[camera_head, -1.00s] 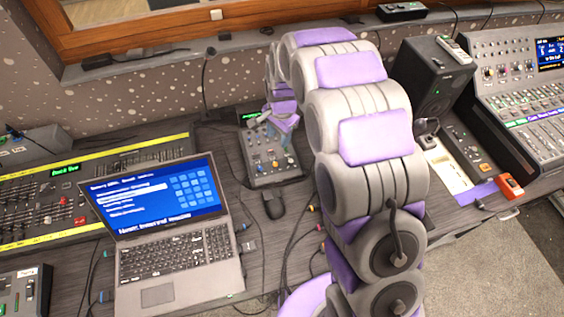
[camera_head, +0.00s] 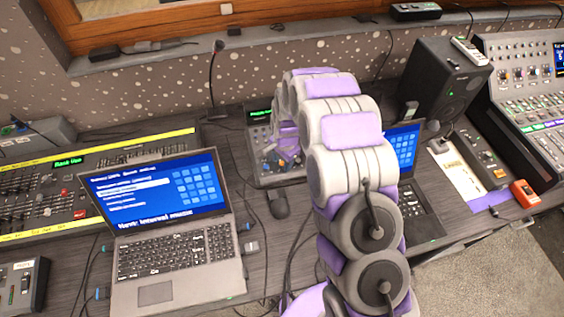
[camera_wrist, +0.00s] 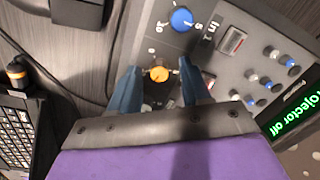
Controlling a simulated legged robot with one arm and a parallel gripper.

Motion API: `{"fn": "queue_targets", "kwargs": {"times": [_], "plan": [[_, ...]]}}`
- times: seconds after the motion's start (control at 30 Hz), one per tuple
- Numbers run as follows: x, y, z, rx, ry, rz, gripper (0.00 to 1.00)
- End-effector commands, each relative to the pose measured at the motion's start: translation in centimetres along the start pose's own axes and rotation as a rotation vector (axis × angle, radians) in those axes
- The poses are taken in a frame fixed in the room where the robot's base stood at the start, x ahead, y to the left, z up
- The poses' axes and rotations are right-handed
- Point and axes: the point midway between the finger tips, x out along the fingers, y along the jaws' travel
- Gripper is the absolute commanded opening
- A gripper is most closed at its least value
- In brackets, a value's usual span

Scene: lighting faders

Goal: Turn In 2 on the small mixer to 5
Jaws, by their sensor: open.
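The small mixer (camera_head: 258,177) stands on the desk to the right of the front laptop, partly hidden by my arm. In the wrist view its grey panel (camera_wrist: 222,72) carries a large blue knob (camera_wrist: 181,19) and a smaller orange knob (camera_wrist: 159,74). Lettering that looks like "In 1" is beside the blue knob. I cannot read a label for In 2 or the orange knob's setting. My gripper (camera_wrist: 159,66) is open over the panel, with one finger on each side of the orange knob. I cannot tell whether the fingers touch it. In the head view my gripper is mostly hidden.
Several small blue-and-grey knobs (camera_wrist: 265,78) and a green-lettered display (camera_wrist: 291,117) are on the same panel. A laptop (camera_head: 170,240) is on the left, and a black mouse (camera_head: 279,204) lies in front of the mixer. A second laptop (camera_head: 403,150) and a speaker (camera_head: 440,85) are on the right.

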Motion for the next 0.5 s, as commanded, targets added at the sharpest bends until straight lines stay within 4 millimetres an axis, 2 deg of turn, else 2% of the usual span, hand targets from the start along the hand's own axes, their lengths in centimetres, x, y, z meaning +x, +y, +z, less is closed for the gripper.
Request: {"fn": "queue_targets", "kwargs": {"times": [0.27,0.5], "plan": [[0.18,-0.01,-0.01,0.0,0.0,-0.001,0.47],[0.18,-0.01,-0.02,0.0,0.0,-0.001,0.24]]}}
